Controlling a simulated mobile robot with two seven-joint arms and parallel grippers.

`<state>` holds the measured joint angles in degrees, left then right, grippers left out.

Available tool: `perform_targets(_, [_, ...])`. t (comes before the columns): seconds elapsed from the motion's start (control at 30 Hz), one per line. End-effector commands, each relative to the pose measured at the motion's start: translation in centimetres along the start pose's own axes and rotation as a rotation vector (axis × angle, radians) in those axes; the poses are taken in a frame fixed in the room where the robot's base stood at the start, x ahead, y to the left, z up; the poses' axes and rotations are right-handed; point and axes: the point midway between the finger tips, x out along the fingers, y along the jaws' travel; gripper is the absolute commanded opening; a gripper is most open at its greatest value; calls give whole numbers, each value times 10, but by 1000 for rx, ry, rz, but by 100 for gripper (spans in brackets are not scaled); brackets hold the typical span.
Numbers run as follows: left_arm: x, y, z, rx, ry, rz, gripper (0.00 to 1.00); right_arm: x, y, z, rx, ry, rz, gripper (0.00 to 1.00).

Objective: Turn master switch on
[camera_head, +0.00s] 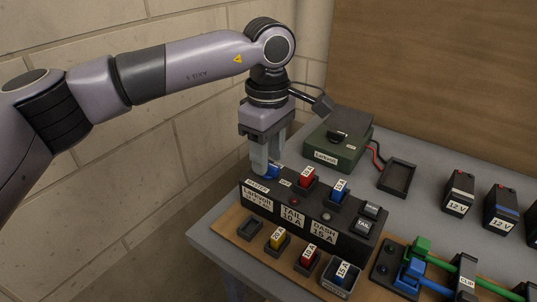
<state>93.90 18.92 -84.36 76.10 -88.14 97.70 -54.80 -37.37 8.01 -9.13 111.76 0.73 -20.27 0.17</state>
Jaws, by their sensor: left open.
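A dark fuse panel (310,212) stands on the grey bench. A small MASTER label (258,186) sits at the left of its sloped top. My left gripper (266,165) points down over that left end, its grey fingers apart and close above the panel. A blue piece (273,171) shows beside the fingertips, partly covered by them. I see no clear switch lever at the label, so the master switch's position cannot be told. My right gripper is out of view.
A red fuse (307,176) and a blue fuse (340,188) stand on the panel. Loose fuses in holders line the front. A green box (338,140) with wires and an empty black tray (397,177) are behind. Two 12 V batteries (460,194) stand right.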

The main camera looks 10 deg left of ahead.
Motion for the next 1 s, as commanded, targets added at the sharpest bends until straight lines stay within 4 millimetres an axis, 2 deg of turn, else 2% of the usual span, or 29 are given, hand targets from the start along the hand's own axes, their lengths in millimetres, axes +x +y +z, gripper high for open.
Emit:
perform_targets(0.13, [10, 0, 0, 1, -2, 0, 43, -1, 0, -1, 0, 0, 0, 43])
perform_targets(0.37, [11, 0, 0, 0, -2, 1, 43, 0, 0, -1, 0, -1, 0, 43])
perform_targets(0.4, [11, 0, 0, 0, -2, 0, 39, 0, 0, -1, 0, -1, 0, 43])
perform_targets(0.47, [11, 0, 0, 0, -2, 1, 20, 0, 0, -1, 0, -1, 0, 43])
perform_targets(0.5, [11, 0, 0, 0, -2, 1, 7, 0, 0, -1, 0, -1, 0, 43])
perform_targets(0.53, [11, 0, 0, 0, -2, 0, 0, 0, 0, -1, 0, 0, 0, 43])
perform_targets(1.0, [12, 0, 1, -73, -3, 1, 0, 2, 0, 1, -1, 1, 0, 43])
